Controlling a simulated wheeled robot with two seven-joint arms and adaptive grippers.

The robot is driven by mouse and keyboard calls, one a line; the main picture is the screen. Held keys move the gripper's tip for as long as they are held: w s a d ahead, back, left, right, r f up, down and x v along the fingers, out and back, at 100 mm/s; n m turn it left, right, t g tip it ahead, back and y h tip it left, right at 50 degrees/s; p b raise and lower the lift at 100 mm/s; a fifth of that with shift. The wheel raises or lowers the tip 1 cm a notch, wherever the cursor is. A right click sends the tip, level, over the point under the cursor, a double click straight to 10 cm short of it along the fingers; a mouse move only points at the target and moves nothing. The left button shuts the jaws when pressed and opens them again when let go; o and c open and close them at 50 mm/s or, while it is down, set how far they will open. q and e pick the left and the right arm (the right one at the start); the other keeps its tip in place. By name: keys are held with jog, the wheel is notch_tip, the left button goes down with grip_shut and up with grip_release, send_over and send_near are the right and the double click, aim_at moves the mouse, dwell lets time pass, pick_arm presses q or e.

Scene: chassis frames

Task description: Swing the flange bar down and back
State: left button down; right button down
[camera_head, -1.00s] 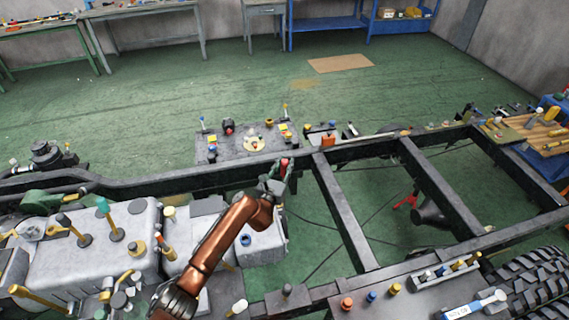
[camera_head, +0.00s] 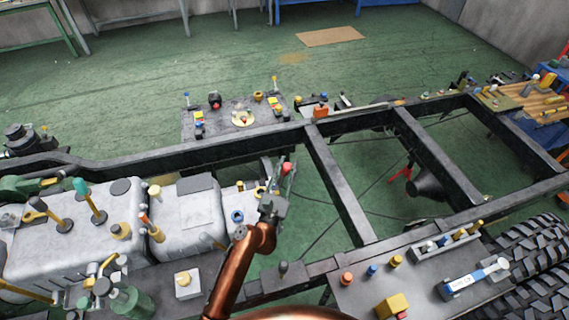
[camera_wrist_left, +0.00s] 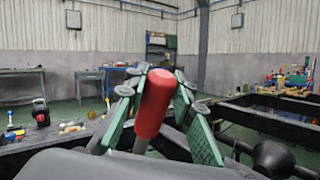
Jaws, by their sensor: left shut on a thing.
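The flange bar shows its red grip (camera_wrist_left: 153,104) between the green-padded fingers of my left gripper (camera_wrist_left: 160,92) in the left wrist view. The fingers are shut around the grip, which leans slightly, with a grey shaft below it. In the head view the red grip (camera_head: 286,167) stands at my left gripper (camera_head: 281,186), just on the near side of the far chassis rail. The bar's lower end and pivot are hidden. My right gripper is not in view.
The black chassis frame (camera_head: 340,190) has open bays right of my left gripper. A grey engine and gearbox (camera_head: 185,220) with upright tools lie to the left. A tool tray (camera_head: 215,125) sits beyond the far rail. Tyres (camera_head: 545,245) stand at the lower right.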

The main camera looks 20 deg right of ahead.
pick_arm(q)
jog(key=c, duration=1.6)
grip_release()
jog(key=shift+v, duration=3.75)
